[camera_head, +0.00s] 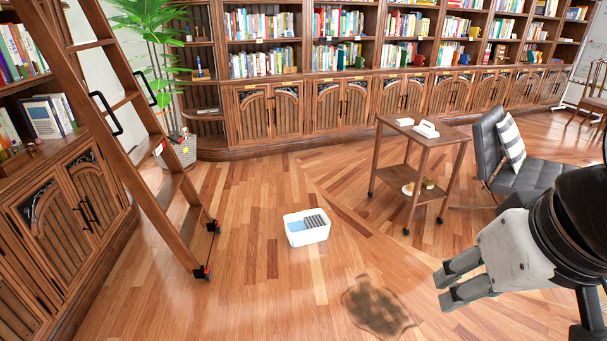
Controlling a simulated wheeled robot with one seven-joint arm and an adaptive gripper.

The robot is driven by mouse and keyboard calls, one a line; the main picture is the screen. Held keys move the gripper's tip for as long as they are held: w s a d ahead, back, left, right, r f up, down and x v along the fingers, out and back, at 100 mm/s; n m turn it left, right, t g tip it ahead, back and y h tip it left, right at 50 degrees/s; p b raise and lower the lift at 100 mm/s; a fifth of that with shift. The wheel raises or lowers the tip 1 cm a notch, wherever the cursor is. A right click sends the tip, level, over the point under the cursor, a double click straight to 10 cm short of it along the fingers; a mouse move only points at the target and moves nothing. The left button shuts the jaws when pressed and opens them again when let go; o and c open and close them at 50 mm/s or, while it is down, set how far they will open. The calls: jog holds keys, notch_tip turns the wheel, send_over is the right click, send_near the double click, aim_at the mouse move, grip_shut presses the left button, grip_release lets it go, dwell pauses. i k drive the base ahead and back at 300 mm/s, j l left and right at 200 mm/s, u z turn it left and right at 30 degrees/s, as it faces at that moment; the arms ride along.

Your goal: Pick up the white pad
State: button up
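Two small white things lie on top of the wooden cart (388,126): a flat white pad-like piece (404,122) and a thicker white block with a raised part (427,129). Both are too small to tell exactly; the flat one looks most like the white pad. My gripper (443,289) is at the lower right, pointing left, in front of the cart and well apart from it. Its two grey fingers are spread with an empty gap between them.
A white tub (307,237) with blue and grey contents stands on the floor. A dark stain (377,306) marks the floor near my gripper. A black chair (518,160) stands right of the cart, a ladder (150,135) leans at left.

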aim_at(427, 133)
jog(key=i+l, duration=3.4)
jog(key=i+j+u, duration=0.05)
jog(key=i+j, duration=0.1)
